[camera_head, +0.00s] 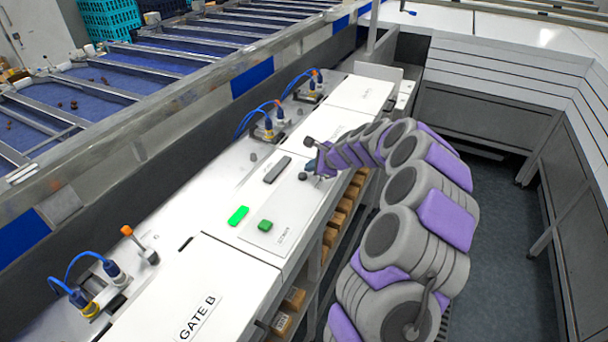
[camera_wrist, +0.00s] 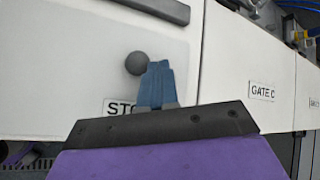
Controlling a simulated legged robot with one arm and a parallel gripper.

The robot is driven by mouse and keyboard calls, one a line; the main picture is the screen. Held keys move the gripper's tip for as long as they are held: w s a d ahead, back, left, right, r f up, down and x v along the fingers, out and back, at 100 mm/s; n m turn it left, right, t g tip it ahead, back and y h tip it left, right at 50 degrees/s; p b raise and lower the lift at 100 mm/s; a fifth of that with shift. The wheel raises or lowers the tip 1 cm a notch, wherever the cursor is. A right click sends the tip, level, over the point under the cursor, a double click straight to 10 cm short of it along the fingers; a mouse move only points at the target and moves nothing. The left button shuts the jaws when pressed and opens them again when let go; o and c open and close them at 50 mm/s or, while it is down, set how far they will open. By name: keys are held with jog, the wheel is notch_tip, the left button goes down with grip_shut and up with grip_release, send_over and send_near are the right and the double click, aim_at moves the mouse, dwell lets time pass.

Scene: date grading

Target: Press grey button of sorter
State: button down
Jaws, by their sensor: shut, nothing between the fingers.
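The grey button (camera_head: 303,176) is a small dark round knob on the white sorter panel (camera_head: 325,192). In the wrist view the grey button (camera_wrist: 136,63) sits just left of my fingertips, above a label beginning "STO" (camera_wrist: 117,107) that my fingers partly cover. My gripper (camera_head: 319,172) is shut and empty, on the right side of the button in the head view. Its blue fingers (camera_wrist: 157,66) point at the panel close beside the button. I cannot tell whether they touch it.
A green button (camera_head: 265,225) and a lit green lamp (camera_head: 238,215) are on the same panel, with a dark grey bar (camera_head: 277,170) nearby. Blue-cabled fittings (camera_head: 268,130) stand behind. A GATE B cover (camera_head: 190,300) is at the front left.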

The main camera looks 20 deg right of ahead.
jog(key=shift+d, duration=0.1)
jog(key=shift+a+f, duration=0.2)
jog(key=shift+a, duration=0.75)
jog(key=shift+d+r, duration=0.15)
jog(key=shift+d, duration=0.15)
jog(key=shift+r+p, duration=0.55)
jog(key=shift+p, duration=0.1)
jog(key=shift+a+r, duration=0.25)
jog(key=shift+a, duration=0.25)
